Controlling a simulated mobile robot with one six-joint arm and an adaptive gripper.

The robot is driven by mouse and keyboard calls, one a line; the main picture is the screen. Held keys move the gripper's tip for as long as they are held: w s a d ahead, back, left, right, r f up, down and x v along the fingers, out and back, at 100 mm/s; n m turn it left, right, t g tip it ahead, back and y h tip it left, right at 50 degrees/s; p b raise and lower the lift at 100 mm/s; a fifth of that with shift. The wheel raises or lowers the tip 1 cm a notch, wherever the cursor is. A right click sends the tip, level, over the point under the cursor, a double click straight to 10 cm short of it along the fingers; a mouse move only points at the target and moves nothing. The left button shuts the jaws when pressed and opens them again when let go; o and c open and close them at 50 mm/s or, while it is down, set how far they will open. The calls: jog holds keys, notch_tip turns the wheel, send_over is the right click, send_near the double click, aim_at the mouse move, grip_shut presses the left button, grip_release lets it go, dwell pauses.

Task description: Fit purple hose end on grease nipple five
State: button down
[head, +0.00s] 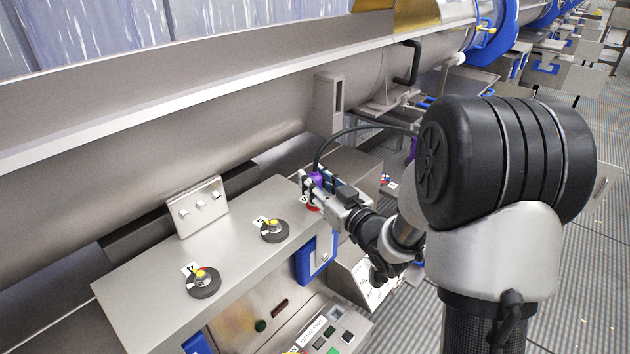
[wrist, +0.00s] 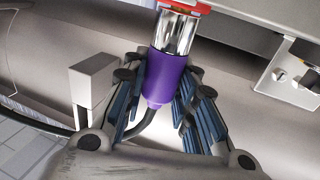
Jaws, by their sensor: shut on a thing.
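My gripper (head: 322,187) is shut on the purple hose end (wrist: 168,78), which also shows in the head view (head: 317,179). It is over the right end of the steel cabinet top (head: 165,255). In the wrist view the hose end's clear metallic sleeve (wrist: 176,33) points to the top edge and meets or overlaps a red part (wrist: 187,6). I cannot tell whether it is seated on a nipple there. A black hose (head: 345,131) arches away behind the gripper.
A bracket plate with several knobs (head: 198,207) stands at the cabinet's back edge. A long steel drum (head: 180,165) runs behind it. A blue-framed handle (head: 316,256) and a button panel (head: 333,333) are on the front. The cabinet top between the discs is clear.

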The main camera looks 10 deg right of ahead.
jog(key=c, duration=1.2)
grip_release()
jog(key=shift+s, duration=0.1)
